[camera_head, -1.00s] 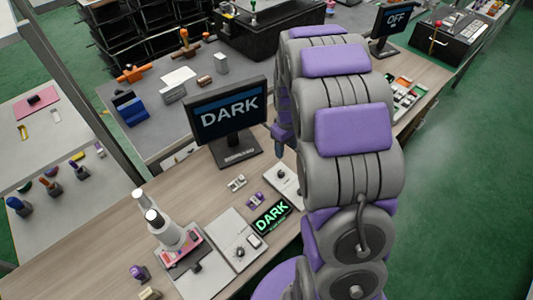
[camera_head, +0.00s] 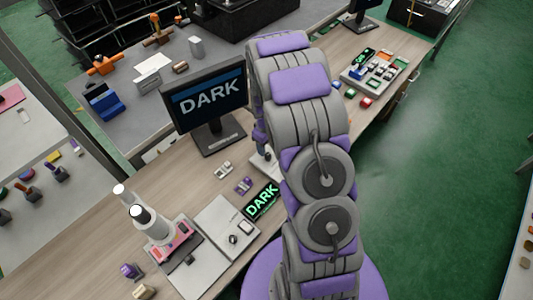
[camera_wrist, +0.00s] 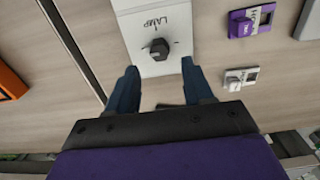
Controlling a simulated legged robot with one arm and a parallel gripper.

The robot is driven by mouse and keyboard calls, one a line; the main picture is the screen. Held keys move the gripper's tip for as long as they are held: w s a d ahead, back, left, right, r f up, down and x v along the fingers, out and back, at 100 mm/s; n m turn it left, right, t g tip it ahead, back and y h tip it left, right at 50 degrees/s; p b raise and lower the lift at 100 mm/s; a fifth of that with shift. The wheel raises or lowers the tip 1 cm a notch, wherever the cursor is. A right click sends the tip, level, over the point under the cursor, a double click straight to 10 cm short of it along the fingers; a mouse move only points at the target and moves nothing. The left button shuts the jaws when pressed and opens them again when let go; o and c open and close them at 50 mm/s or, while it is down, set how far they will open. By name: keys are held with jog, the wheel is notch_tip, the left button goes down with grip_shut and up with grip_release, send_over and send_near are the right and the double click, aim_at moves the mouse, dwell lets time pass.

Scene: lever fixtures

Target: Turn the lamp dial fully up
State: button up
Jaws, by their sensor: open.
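The lamp dial (camera_wrist: 159,48) is a dark round knob with a pale pointer mark, on a white plate (camera_wrist: 143,17) lettered LAMP in the wrist view. My gripper (camera_wrist: 159,67) is open, its two blue fingers spread below the dial in that view, one toward each side. No finger visibly touches the knob, and nothing is between the fingers. In the head view, my arm hides the dial and most of its plate. A monitor (camera_head: 208,97) and a small green-lettered display (camera_head: 262,201) both read DARK.
In the wrist view, a purple switch block (camera_wrist: 245,24) and a white one (camera_wrist: 237,79) stand right of the plate. In the head view, another knob panel (camera_head: 230,232) and a white-topped device (camera_head: 150,228) are at the lower left. Bare wood lies around the plate.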

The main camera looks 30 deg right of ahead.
aim_at(267, 154)
jog(key=shift+f+b, duration=0.35)
jog(key=shift+f, duration=2.05)
grip_shut()
